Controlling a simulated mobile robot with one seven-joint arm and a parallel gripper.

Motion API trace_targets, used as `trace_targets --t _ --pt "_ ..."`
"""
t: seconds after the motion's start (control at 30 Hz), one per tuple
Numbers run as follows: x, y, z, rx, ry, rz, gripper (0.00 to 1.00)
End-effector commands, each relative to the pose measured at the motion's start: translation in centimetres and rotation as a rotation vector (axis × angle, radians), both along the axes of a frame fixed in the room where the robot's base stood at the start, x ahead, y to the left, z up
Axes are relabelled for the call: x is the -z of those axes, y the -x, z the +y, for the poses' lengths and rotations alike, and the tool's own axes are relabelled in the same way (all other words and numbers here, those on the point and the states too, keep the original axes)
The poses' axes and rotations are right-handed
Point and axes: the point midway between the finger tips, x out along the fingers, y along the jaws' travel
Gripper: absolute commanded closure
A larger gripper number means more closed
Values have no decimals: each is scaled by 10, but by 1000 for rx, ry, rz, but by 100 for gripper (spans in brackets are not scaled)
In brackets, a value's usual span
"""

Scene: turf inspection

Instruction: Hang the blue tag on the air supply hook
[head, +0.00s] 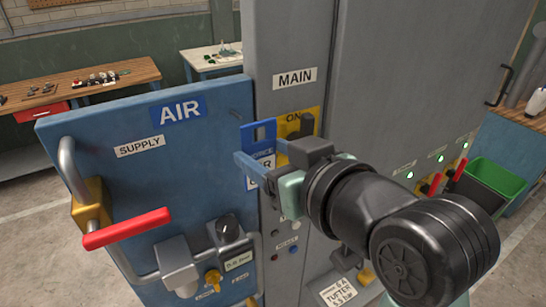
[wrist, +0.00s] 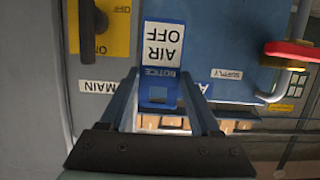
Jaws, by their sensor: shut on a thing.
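The blue tag (head: 258,133) has a slot in its blue end and a white "AIR OFF" part; it also shows in the wrist view (wrist: 162,42), upside down. My gripper (head: 262,165) is shut on the tag, its two fingers on either side of it in the wrist view (wrist: 165,84). The tag is held upright, slot end up, in front of the grey MAIN cabinet, by the right edge of the blue AIR panel (head: 120,185). The SUPPLY label (head: 139,146) is at the panel's left.
A red valve handle (head: 127,228) on a brass body (head: 91,205) sticks out from the panel's left. A yellow ON switch plate (head: 297,123) is close behind my gripper. Knobs and a grey pipe line the panel's lower part. A green bin (head: 497,180) stands at right.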

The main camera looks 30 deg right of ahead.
Motion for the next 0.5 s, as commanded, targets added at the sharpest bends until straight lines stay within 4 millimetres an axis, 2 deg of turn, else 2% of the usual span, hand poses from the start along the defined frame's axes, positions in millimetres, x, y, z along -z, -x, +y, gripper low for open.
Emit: trace_targets --t 0.5 --pt "3 -32 1 -1 0 1 92"
